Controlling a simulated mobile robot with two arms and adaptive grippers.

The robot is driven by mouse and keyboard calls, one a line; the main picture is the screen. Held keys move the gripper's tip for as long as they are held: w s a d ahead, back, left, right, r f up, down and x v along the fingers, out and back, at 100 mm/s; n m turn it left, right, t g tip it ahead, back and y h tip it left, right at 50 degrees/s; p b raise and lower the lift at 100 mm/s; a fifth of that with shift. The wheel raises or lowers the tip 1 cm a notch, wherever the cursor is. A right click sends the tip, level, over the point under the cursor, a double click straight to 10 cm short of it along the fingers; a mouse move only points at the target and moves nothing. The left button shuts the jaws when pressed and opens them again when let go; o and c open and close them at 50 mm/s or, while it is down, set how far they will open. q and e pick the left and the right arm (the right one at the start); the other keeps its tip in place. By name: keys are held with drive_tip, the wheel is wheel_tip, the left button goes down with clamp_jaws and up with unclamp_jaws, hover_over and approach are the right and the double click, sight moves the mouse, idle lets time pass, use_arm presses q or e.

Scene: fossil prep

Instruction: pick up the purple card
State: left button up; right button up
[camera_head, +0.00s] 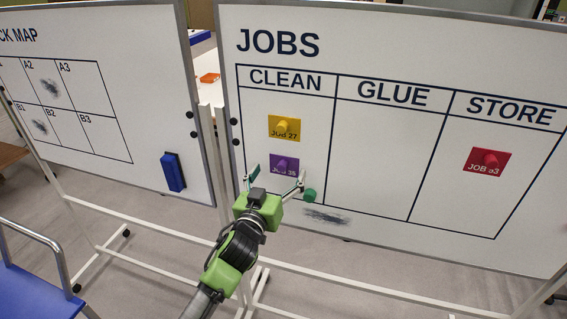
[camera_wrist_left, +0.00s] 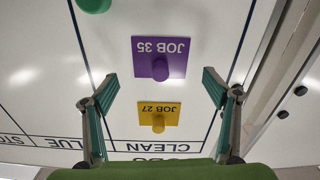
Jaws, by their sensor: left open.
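The purple card (camera_head: 277,161), labelled JOB 35, is held flat on the JOBS whiteboard in the CLEAN column, below a yellow card (camera_head: 275,122). A purple knob stands out from it. The purple card also shows in the left wrist view (camera_wrist_left: 145,45), upside down between the lines of my spread fingers and beyond their tips. My left gripper (camera_head: 277,181) is open and empty in front of the board, just below the purple card in the head view. In the left wrist view its fingers (camera_wrist_left: 160,88) frame the yellow card's column. My right gripper is in neither view.
A green round magnet (camera_head: 310,195) sits on the board close to my right-hand fingertip in the head view. A red card (camera_head: 480,168) is in the STORE column. A second whiteboard with a blue eraser (camera_head: 173,172) stands left. A blue-topped cart (camera_head: 30,285) is lower left.

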use_arm(q)
drive_tip(key=shift+x, duration=1.4)
drive_tip(key=shift+s, duration=0.1)
drive_tip(key=shift+s+a, duration=0.1)
drive_tip(key=c, duration=2.3)
